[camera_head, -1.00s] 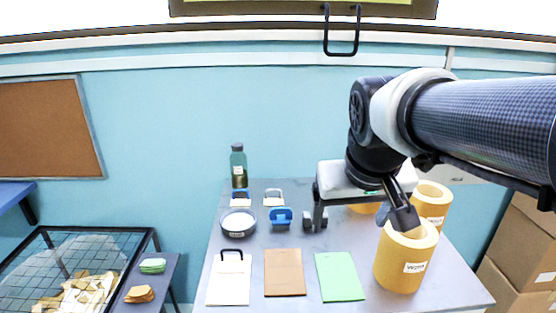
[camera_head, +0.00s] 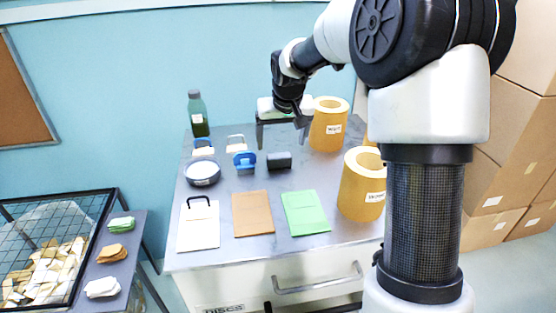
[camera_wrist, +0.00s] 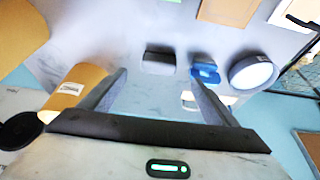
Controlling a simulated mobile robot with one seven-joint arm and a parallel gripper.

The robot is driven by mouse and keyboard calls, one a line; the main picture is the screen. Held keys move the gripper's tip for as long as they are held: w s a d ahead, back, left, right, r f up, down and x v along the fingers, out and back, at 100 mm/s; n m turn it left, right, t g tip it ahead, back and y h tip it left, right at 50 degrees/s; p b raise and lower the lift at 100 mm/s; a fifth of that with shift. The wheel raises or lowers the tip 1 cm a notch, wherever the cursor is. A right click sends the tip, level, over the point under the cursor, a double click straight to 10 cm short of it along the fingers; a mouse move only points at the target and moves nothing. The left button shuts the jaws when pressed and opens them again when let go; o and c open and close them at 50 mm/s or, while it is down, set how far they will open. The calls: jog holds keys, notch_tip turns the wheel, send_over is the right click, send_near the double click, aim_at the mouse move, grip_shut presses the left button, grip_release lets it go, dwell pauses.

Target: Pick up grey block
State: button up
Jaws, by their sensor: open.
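The grey block (camera_head: 279,161) is a small dark grey block lying on the tabletop, right of a blue object. In the wrist view the block (camera_wrist: 159,62) shows whole, with clear tabletop around it. My gripper (camera_head: 281,142) is open and empty above the table, close to the block and apart from it. In the wrist view the block appears just beyond and between the fingertips of my gripper (camera_wrist: 160,80). Nothing hides the block in either view.
The blue object (camera_head: 244,162) is close left of the block, beside a round dish (camera_head: 202,172). Kraft rolls stand behind right (camera_head: 328,125) and front right (camera_head: 362,185). White, brown (camera_head: 253,213) and green (camera_head: 306,213) flat items lie in front. A bottle (camera_head: 198,114) stands back left.

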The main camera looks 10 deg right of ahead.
aim_at(279, 155)
jog(key=x, duration=0.5)
jog(key=shift+w+f, duration=0.1)
jog(key=shift+f, duration=0.1)
jog(key=x, duration=0.5)
jog(key=shift+w+d+r+p, duration=0.1)
jog(key=shift+w+r+p, duration=0.05)
jog(key=shift+w+p, duration=0.2)
jog(key=shift+c, duration=0.5)
jog(key=c, duration=1.1)
jog(key=shift+r, duration=0.1)
